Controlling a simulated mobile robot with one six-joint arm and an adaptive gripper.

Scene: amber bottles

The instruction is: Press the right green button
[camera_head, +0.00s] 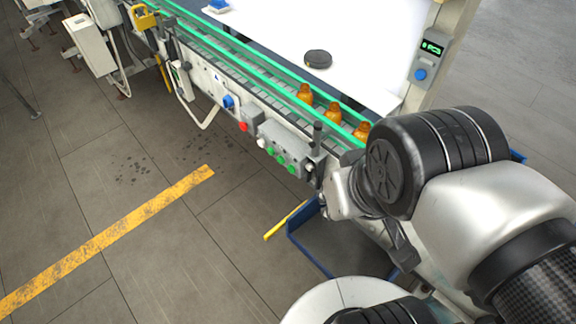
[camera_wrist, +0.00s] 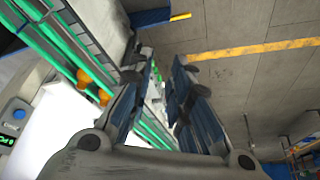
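The grey control box (camera_head: 290,146) is on the front side of the conveyor in the head view. Several buttons line its lower face. The right green button (camera_head: 292,170) is at the lower right end, with another green button (camera_head: 280,160) just left of it. My gripper (camera_wrist: 164,62) shows in the wrist view with its two dark fingers apart and nothing visibly held between them. In the head view my arm comes in from the right and its end is just right of the box, apart from the button.
Amber bottles (camera_head: 333,112) stand on the green-railed conveyor (camera_head: 240,62) behind the box. A red button (camera_head: 243,126) and a blue knob (camera_head: 228,101) are farther left. A blue-rimmed bin (camera_head: 296,244) sits below on the floor. The floor in front, with a yellow stripe (camera_head: 110,236), is clear.

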